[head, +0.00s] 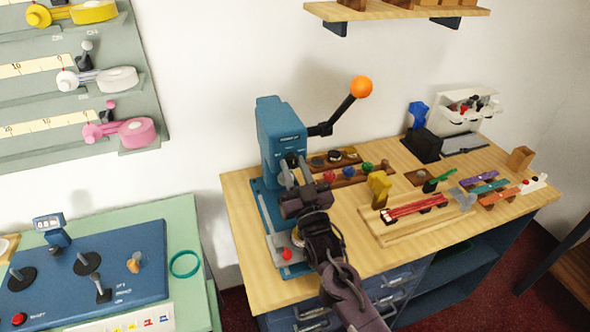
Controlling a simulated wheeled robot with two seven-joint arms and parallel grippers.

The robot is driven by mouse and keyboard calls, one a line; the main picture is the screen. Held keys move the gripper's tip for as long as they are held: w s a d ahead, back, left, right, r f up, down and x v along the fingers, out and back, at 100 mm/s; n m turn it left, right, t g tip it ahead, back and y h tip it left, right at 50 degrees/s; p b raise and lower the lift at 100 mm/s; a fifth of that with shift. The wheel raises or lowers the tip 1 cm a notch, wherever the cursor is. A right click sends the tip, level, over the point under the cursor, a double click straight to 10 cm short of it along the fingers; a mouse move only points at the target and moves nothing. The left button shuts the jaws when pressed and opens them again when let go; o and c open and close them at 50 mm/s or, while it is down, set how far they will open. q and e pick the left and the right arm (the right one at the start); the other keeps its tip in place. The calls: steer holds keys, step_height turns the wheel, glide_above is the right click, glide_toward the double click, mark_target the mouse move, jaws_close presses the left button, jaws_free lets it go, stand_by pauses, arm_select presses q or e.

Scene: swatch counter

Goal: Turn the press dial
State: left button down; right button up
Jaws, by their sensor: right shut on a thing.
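The blue press (281,130) stands at the left end of the wooden counter, with a dark lever ending in an orange ball (361,87) raised to the upper right. My right gripper (294,171) reaches in from the lower right to the front of the press head. Its fingers are shut on the press dial (291,159), which is mostly hidden by them. Below the gripper, the press base carries a red knob (286,254). My left gripper is not in view.
On the wooden counter (247,209), a rack of colored knobs (347,175) stands close right of the press. A yellow block (379,187) and a tray of red sticks (414,208) lie further right. A blue control panel (120,262) sits on the green table at left.

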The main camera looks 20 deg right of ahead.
steer(key=o, duration=0.9)
steer(key=shift+o, duration=0.2)
steer(key=shift+s+f, duration=0.35)
steer(key=shift+s, duration=0.05)
steer(key=b+v, duration=0.2)
steer(key=v, duration=0.4)
steer(key=shift+s+b, duration=0.35)
steer(key=shift+s, duration=0.05)
